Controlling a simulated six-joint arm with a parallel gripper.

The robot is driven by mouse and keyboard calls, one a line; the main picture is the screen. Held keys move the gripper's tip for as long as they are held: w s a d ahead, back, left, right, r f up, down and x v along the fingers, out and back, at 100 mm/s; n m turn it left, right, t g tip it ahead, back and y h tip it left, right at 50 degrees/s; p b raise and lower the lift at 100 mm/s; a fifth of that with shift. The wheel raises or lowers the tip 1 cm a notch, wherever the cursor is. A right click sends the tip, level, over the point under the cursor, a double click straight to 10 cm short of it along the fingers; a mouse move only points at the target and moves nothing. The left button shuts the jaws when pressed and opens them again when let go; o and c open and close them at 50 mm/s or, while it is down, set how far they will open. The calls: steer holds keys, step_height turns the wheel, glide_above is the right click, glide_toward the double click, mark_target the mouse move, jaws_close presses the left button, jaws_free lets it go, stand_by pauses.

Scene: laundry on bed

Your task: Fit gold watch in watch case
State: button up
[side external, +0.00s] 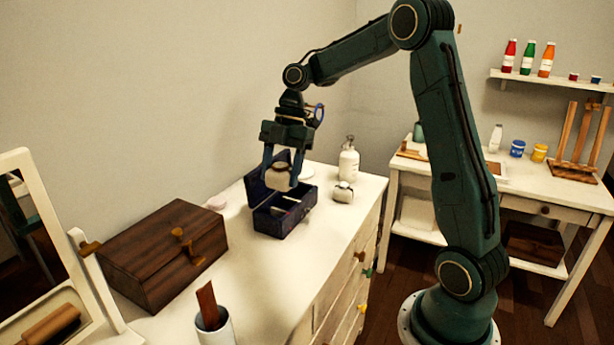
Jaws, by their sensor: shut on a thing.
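The watch case (283,224) is a dark blue box on the white dresser, with its lid raised at the back left. Light dividers or slots show inside it. My gripper (282,170) points down over the case and is shut on a rounded, pale, cushion-like thing (279,178), likely the gold watch; its gold colour is not clear at this size. The held thing is in front of the raised lid, and I cannot tell its exact height over the compartments. A similar pale, banded thing (343,192) sits on the dresser right of the case.
A white pump bottle (349,160) stands behind the second pale thing. A brown wooden box (165,252) lies left of the case, with a mirror (50,240) further left. A white cup (214,328) with a brown item is at the front. The dresser's front middle is clear.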

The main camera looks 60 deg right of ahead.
steer(key=w+d+f, duration=0.5)
steer(key=w+d, duration=0.2)
steer(key=shift+f, duration=0.25)
steer(key=shift+f, duration=0.25)
steer(key=shift+f, duration=3.2)
steer(key=shift+f, duration=0.35)
steer(key=o, duration=1.1)
steer(key=shift+r, duration=0.1)
steer(key=v, duration=0.7)
steer(key=shift+d+r, duration=0.1)
steer(key=shift+d, duration=0.05)
